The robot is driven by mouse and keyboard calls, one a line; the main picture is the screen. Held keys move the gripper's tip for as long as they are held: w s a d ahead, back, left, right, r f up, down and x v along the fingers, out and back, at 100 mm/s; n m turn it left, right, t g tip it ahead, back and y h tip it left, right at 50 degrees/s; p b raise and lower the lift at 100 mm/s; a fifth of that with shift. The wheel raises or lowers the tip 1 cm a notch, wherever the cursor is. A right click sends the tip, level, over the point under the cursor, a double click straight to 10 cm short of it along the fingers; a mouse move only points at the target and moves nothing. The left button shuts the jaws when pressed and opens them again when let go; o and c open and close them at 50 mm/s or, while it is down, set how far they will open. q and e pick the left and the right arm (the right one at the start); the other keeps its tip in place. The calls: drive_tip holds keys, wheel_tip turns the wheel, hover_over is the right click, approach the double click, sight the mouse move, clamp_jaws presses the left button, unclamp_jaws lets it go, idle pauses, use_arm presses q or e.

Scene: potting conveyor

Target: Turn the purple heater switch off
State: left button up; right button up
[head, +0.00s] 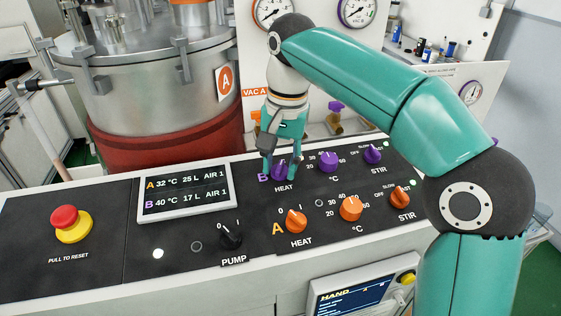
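The purple heater switch (279,171) is a purple knob in row B of the black control panel, above the label HEAT. My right gripper (282,173) points down over it, with one teal finger on each side of the knob. The fingers are apart, and I cannot tell whether they touch the knob. They hide part of the knob and its scale marks, so its pointer position is unclear. My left gripper is not in view.
Purple °C knob (328,161) and STIR knob (373,153) stand to the right. Orange HEAT knob (296,220) and °C knob (350,208) are in front. A black pump knob (231,236), display (187,193) and red emergency button (71,222) lie left; a steel vessel (150,90) stands behind.

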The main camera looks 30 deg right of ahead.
drive_tip(key=c, duration=0.4)
drive_tip(key=shift+c, duration=0.2)
drive_tip(key=shift+r, duration=0.1)
drive_tip(key=shift+r+n+p, duration=0.1)
drive_tip(key=shift+n+p, duration=0.6)
drive_tip(key=shift+p, duration=0.15)
drive_tip(key=shift+r+n+h+p, duration=0.1)
drive_tip(key=shift+n+h+p, duration=0.2)
drive_tip(key=shift+n+p, duration=0.85)
drive_tip(key=n+p, duration=0.2)
drive_tip(key=n, duration=0.2)
drive_tip(key=shift+n+h+p, duration=0.25)
drive_tip(key=shift+h+p, duration=0.05)
drive_tip(key=shift+p, duration=0.05)
drive_tip(key=shift+f+n+h+p, duration=0.15)
drive_tip(key=shift+n+p, duration=0.25)
drive_tip(key=shift+n, duration=0.45)
drive_tip(key=shift+f+n+h+p, duration=0.15)
drive_tip(key=shift+n+p, duration=0.2)
drive_tip(key=shift+n, duration=0.5)
drive_tip(key=shift+w+r, duration=0.1)
